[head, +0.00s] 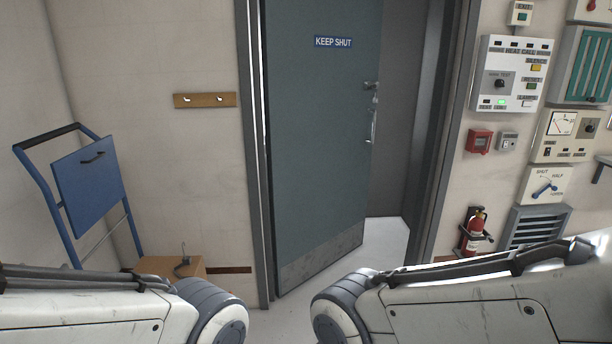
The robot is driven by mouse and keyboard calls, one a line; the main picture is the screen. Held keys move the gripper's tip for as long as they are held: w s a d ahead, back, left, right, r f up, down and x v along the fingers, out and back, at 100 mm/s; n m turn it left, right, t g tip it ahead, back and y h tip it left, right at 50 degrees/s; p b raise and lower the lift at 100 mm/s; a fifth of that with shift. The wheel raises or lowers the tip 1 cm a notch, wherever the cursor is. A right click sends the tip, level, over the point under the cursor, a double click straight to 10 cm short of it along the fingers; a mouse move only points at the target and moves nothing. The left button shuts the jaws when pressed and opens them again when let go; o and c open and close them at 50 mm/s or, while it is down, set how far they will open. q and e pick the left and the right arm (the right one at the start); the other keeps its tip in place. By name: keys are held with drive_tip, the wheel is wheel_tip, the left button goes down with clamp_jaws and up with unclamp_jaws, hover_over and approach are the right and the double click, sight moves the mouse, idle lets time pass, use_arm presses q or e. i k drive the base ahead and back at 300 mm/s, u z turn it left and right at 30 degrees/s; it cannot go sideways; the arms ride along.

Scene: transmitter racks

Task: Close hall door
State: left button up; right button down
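The hall door (320,150) is a grey-green door with a blue "KEEP SHUT" sign (333,42) and a metal kick plate along its bottom. It stands ajar in its grey frame (448,130), with a gap on the right through which a pale wall and floor show. The door's handle (373,122) is near its right edge, with a lock fitting above it. My two arms cross the bottom of the head view, left and right, below the door. Both grippers are out of view.
A blue folding trolley (88,183) leans at the left wall, with a cardboard box (170,266) beside it. A fire extinguisher (475,234) and several control panels (508,75) are on the right wall. Clear floor shows in the doorway.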

sight(320, 59)
drive_tip(key=z, duration=0.3)
drive_tip(key=i, duration=1.95)
drive_tip(key=z, duration=0.3)
drive_tip(key=i, duration=2.05)
drive_tip(key=z, duration=0.05)
